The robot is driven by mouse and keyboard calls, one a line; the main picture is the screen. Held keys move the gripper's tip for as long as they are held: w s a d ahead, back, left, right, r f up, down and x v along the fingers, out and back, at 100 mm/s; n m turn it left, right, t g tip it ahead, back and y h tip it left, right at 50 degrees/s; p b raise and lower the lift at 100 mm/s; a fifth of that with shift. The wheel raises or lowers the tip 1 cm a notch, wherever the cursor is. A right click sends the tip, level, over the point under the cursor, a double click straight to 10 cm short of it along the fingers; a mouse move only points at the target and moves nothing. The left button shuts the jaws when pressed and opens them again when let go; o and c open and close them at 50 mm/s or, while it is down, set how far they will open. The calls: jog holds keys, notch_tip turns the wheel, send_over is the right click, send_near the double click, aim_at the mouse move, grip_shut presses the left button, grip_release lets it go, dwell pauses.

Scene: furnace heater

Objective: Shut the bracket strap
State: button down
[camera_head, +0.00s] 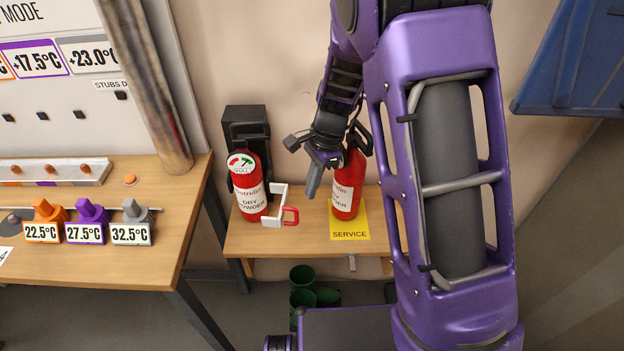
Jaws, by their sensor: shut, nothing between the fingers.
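A red extinguisher (248,190) with a round gauge label stands on the left of the low wooden bench, against a black wall bracket (246,125). The white bracket strap (277,190) with a red handle (291,216) sticks out to the right of this extinguisher. It stands open, not wrapped across the front. My gripper (313,184) is shut and empty, pointing down just right of and above the strap. It appears apart from the strap, though depth is hard to judge. My wrist partly covers a second red extinguisher (346,195) behind it.
The second extinguisher stands on a yellow SERVICE card (350,226) on the low bench (290,243). A taller table (150,262) with coloured temperature plugs (88,222) is at left. Green bins (302,276) sit below. A metal pipe (148,90) rises at left.

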jog(key=x, duration=0.6)
dwell(0.3)
jog(key=shift+s+a+m, duration=0.25)
jog(key=shift+a+m, duration=0.05)
jog(key=shift+m, duration=0.1)
